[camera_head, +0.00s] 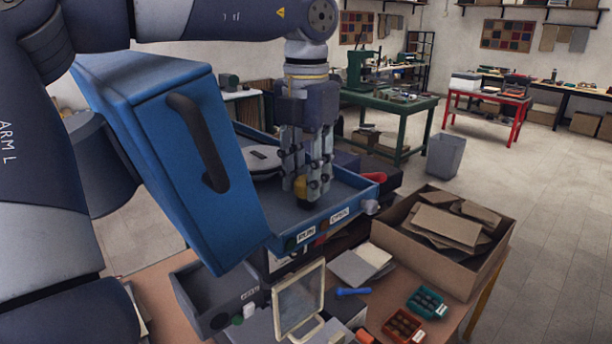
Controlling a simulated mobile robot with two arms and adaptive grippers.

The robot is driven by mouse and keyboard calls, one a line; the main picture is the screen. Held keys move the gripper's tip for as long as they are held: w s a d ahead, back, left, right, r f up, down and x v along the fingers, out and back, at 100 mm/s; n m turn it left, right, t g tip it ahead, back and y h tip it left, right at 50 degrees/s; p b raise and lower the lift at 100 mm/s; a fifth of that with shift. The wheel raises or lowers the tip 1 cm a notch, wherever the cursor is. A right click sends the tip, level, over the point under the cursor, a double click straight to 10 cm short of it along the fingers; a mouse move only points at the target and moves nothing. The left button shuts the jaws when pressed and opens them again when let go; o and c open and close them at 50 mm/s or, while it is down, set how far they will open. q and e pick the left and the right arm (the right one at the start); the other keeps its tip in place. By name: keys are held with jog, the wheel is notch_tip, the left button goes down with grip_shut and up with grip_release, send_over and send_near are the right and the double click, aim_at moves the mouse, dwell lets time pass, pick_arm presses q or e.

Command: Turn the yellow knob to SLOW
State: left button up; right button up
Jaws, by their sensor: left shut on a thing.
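I cannot make out the knob's pointer or any SLOW mark. The machine's big blue cover (165,130), with a black handle (200,140), stands raised and tilted at the left. A round grey plate (262,160) lies in the tray just left of the gripper. My right gripper is not in view.
A cardboard box of scraps (478,262) stands right of the machine. In front are a framed panel (299,300), a blue tool (352,292) and small trays, green (428,303) and red-brown (403,326). A grey bin (444,157) and workbenches stand behind, with open floor at right.

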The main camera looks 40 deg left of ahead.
pick_arm(q)
jog(key=o, duration=1.1)
jog(key=shift+w, duration=0.1)
notch_tip(320, 180, up, 12)
dwell(0.5)
